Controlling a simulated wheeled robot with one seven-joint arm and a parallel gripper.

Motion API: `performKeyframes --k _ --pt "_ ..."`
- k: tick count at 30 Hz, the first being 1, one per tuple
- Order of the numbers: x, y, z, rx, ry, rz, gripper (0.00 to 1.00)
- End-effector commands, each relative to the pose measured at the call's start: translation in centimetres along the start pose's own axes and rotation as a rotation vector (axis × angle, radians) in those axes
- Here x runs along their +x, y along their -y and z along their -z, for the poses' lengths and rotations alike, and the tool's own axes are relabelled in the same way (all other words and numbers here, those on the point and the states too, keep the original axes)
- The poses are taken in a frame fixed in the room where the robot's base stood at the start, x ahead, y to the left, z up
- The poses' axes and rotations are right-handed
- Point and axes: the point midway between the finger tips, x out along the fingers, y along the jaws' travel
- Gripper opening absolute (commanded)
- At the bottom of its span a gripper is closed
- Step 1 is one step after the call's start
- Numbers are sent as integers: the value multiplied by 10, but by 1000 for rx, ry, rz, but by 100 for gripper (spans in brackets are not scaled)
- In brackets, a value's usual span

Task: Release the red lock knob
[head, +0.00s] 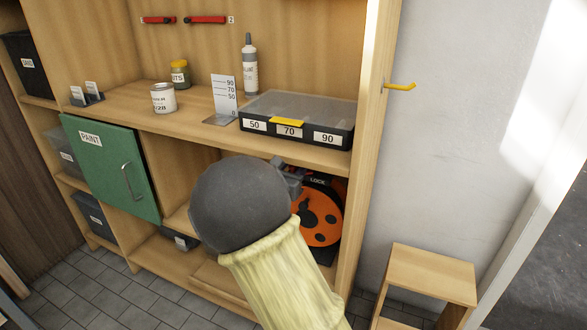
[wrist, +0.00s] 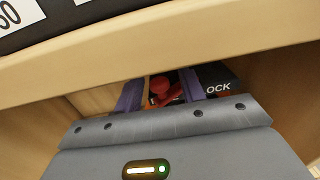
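The red lock knob (wrist: 161,90) shows in the wrist view, beyond and between my two purple-grey fingertips. A white LOCK label (wrist: 218,88) on a dark panel is just right of it. My gripper (wrist: 160,92) is open, with its fingers apart on either side of the knob in the picture; I cannot tell whether they touch it. In the head view the orange reel (head: 320,217) stands in the lower right compartment under the LOCK label (head: 317,182). My gripper (head: 292,178) is at its upper left, and my arm hides part of the reel and the knob.
The shelf board (wrist: 180,60) runs close above my gripper. On it stands a black organiser (head: 345,125) with numbered labels. The wooden side post (head: 366,130) borders the compartment on the right. A green PAINT door (head: 105,170) is left, and a wooden stool (head: 430,275) stands right.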

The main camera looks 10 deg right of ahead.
Motion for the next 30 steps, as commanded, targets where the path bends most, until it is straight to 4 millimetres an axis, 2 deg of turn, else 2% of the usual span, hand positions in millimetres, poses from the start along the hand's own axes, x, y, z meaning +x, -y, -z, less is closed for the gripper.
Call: performKeyframes --k 3,9,17,30 --pt "0 0 0 0 0 0 40" --pt "0 0 0 0 0 0 0" --pt "0 -1 -2 0 0 17 0" --pt "9 -6 -6 -2 3 208 0"
